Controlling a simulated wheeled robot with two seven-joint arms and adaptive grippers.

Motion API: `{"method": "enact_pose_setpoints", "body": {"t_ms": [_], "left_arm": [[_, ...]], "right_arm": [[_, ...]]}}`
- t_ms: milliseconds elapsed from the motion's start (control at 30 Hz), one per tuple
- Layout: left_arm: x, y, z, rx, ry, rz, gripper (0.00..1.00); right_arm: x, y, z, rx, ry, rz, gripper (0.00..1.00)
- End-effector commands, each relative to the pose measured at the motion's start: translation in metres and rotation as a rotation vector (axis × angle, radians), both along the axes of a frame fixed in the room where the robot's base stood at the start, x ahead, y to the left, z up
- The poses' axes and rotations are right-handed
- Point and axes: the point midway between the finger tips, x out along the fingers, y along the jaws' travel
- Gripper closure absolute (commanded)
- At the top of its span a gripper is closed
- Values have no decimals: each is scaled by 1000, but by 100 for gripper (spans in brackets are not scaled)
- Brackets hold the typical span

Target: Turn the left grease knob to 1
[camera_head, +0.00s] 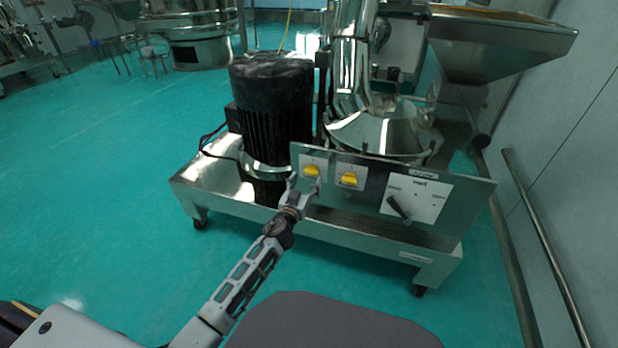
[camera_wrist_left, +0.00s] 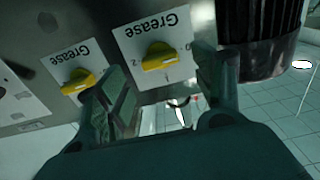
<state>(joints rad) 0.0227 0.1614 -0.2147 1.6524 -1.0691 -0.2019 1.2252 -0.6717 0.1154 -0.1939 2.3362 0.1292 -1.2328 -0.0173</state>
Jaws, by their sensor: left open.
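The left grease knob (camera_head: 311,171) is yellow, on a white plate at the left end of the control panel. In the left wrist view, which is upside down, this knob (camera_wrist_left: 158,57) lies roughly crosswise between the marks 0 and 2, with the 1 mark beside its middle. I cannot tell which end points. A second grease knob (camera_head: 349,179), also yellow, sits to its right, and it shows at left in the wrist view (camera_wrist_left: 78,82). My left gripper (camera_head: 304,187) is open just in front of the left knob, its fingers (camera_wrist_left: 160,85) spread on either side, apparently not gripping it.
The steel control panel (camera_head: 460,205) also bears a black dial (camera_head: 399,208) at right. A black motor (camera_head: 272,105) stands behind the panel's left end. The wheeled steel base (camera_head: 215,190) lies below. The green floor (camera_head: 90,200) at left is clear.

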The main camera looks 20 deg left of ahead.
Motion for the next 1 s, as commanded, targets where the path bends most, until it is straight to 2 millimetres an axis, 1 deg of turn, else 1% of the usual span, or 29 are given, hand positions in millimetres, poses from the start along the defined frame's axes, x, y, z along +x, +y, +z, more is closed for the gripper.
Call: {"method": "enact_pose_setpoints", "body": {"t_ms": [200, 500, 700, 1000], "left_arm": [[17, 0, 0, 1, 0, 1, 32], [35, -1, 0, 0, 0, 1, 32], [40, -1, 0, 0, 0, 1, 32], [40, -1, 0, 0, 1, 1, 32]], "right_arm": [[1, 1, -5, 6, -7, -1, 60], [4, 3, -7, 17, -21, -3, 60], [6, 4, -7, 20, -30, -5, 60], [6, 3, -8, 19, -29, -5, 60]]}}
